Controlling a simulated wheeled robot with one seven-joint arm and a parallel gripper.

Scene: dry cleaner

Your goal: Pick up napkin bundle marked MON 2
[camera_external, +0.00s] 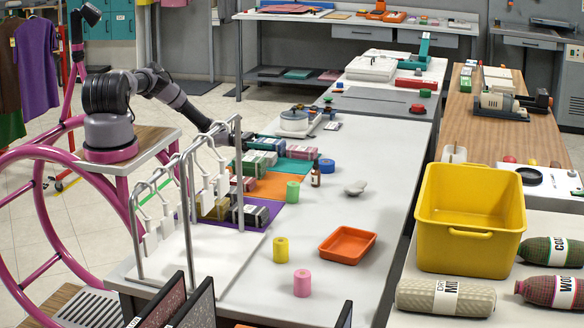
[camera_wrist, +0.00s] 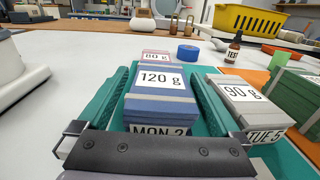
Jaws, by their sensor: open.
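The napkin bundle marked MON 2 (camera_wrist: 155,108) is a stack of folded blue cloth with a white "120 g" label on top. Its MON 2 tag faces me at the lower edge, partly cut off by my gripper's dark crossbar. My gripper (camera_wrist: 160,76) is open, with one teal finger on each side of the bundle. I cannot tell whether the fingers touch it. In the external view my arm reaches over the bundles at the back of the mats, and the MON 2 bundle is hard to make out there.
A grey bundle marked TUE 5 (camera_wrist: 245,103) lies close on the right. A pink "80 g" bundle (camera_wrist: 155,56) lies just beyond. A green bundle (camera_wrist: 296,98) is farther right. A metal rack (camera_external: 190,205) stands left of the mats. The table's middle is fairly clear.

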